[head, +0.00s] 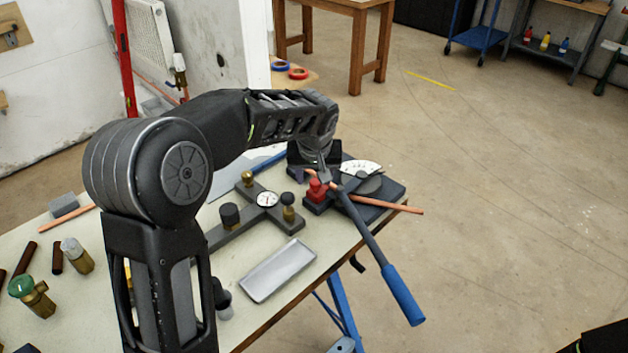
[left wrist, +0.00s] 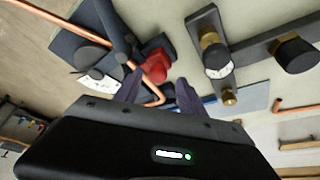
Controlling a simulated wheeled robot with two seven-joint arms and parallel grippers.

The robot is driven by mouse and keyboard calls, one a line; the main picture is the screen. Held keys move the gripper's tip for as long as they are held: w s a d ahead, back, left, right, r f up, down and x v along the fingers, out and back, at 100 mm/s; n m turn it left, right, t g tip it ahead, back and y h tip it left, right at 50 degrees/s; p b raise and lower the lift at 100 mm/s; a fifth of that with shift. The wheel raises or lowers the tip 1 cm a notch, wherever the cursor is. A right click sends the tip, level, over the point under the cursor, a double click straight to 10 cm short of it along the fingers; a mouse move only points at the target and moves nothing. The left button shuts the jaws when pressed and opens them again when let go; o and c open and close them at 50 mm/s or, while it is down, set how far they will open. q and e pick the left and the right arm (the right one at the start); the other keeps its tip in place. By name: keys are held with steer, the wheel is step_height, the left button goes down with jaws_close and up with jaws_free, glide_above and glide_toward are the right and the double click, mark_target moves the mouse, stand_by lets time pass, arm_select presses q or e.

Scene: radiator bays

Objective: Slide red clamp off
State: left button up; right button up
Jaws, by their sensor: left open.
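The red clamp (head: 316,191) sits on the dark bender (head: 385,194) at the table's right end, beside a copper pipe (head: 400,207). In the left wrist view the red clamp (left wrist: 156,66) lies just beyond the fingertips. My left gripper (head: 323,174) is open, pointing down above the clamp. My right gripper does not show.
The bender's blue-handled lever (head: 402,295) juts past the table's front edge. A dark cross-shaped fixture with a gauge (head: 267,199) and brass posts stands left of the clamp. A metal tray (head: 278,270) lies in front. Valves and fittings (head: 77,256) lie at the left.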

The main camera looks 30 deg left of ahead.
arm_select(q)
steer(key=v, duration=0.5)
steer(key=shift+s+r+b, duration=0.15)
steer(key=shift+r+b, duration=0.1)
steer(key=shift+b, duration=0.05)
steer(key=shift+f, duration=0.1)
